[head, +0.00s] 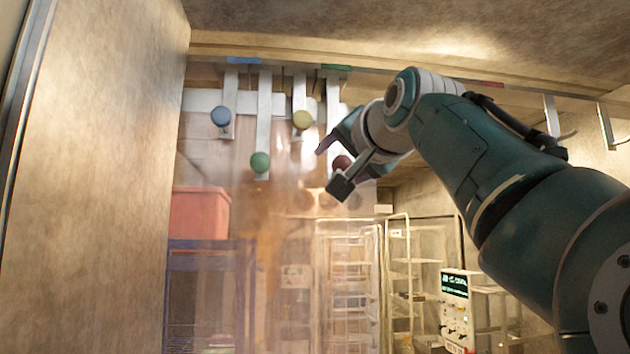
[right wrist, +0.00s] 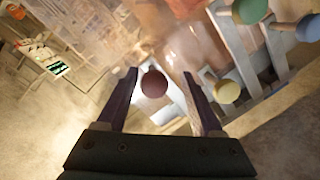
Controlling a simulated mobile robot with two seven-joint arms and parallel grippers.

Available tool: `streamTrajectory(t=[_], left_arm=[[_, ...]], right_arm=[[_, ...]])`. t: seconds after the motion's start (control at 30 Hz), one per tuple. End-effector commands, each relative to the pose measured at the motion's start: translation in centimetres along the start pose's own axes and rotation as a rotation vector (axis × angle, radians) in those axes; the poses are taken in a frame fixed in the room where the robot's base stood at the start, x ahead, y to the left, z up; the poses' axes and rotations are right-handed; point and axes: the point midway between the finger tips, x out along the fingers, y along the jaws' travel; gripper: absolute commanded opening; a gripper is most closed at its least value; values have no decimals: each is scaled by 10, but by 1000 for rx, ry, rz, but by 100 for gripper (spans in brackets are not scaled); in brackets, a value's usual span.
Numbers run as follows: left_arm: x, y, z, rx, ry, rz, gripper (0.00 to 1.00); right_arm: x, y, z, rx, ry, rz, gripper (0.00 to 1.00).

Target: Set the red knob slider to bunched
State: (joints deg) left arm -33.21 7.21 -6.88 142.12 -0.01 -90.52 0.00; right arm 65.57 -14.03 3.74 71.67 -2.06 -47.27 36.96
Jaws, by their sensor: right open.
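The red knob (head: 342,163) hangs at the low end of a pale bar, rightmost of the row of knobs in the head view. In the right wrist view the dark red knob (right wrist: 154,83) shows between the two fingers. My right gripper (head: 330,166) is open, its fingers (right wrist: 160,88) on either side of the knob with gaps visible. I cannot tell how deep the knob sits between them. The gripper partly hides the knob and its bar in the head view. My left gripper is not in view.
Blue (head: 221,116), green (head: 260,162) and yellow (head: 303,119) knobs hang on bars to the left, before translucent strips. Coloured marks, including a red one (head: 487,84), line the rail. A wall panel (head: 95,180) stands at left; wire racks (head: 350,280) stand behind.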

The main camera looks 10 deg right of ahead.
Motion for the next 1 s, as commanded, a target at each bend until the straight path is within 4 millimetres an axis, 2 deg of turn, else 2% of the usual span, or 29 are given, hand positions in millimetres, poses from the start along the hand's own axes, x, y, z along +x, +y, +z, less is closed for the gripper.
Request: streamTrajectory(t=[0.03,0.2,0.33,0.53,1.0], left_arm=[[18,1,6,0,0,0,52],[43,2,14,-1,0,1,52],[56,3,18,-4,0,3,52],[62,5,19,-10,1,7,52],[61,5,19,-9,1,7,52]], right_arm=[[-9,7,6,0,5,-2,68],[-37,10,5,1,5,4,68],[-54,9,3,0,4,9,68],[-66,8,0,1,2,13,68],[-66,8,-1,1,1,15,68]])
